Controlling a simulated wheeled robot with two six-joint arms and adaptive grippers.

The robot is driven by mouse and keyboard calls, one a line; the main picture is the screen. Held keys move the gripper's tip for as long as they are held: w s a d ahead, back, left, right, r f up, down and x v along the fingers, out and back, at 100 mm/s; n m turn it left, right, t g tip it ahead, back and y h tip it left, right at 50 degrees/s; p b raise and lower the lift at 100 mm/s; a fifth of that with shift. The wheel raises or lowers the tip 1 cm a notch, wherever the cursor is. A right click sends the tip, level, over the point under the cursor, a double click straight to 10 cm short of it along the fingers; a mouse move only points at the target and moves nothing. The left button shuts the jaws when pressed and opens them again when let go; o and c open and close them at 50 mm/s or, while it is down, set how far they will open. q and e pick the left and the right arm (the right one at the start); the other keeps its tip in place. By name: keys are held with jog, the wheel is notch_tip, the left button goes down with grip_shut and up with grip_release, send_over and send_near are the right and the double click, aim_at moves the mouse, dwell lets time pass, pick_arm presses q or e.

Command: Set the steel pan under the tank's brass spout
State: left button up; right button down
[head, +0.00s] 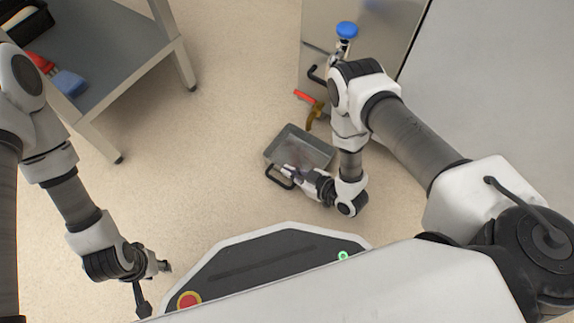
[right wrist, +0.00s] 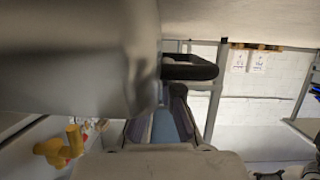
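The grey steel pan (head: 298,148) is in the middle of the head view, open side up, with a black loop handle (head: 278,178) toward me. My right gripper (head: 289,171) is at the handle and appears shut on it. In the right wrist view the pan (right wrist: 75,60) fills the upper left, and its handle (right wrist: 192,68) shows just past the fingers (right wrist: 165,118), which partly hide the grip. The brass spout (head: 316,114) with a red lever (head: 304,96) is just beyond the pan's far edge, on the steel tank (head: 350,15). My left gripper (head: 154,282) is open and empty.
A grey shelf table (head: 110,50) with a blue item (head: 70,83) and a red item stands at upper left. The tank has a blue knob (head: 347,29) and a black handle (head: 316,75). The floor (head: 215,150) between table and pan is clear.

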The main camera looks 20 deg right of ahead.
jog(key=shift+r, duration=0.2)
jog(key=shift+f, duration=0.15)
jog(key=c, duration=1.3)
grip_release()
jog(key=shift+s+d+r+p, duration=0.1)
jog(key=shift+s+r+p, duration=0.05)
jog(key=shift+r+p, duration=0.15)
jog(key=p+v, duration=0.6)
jog(key=v, duration=0.5)
jog(key=shift+s+d, duration=0.15)
jog(key=shift+s, duration=0.2)
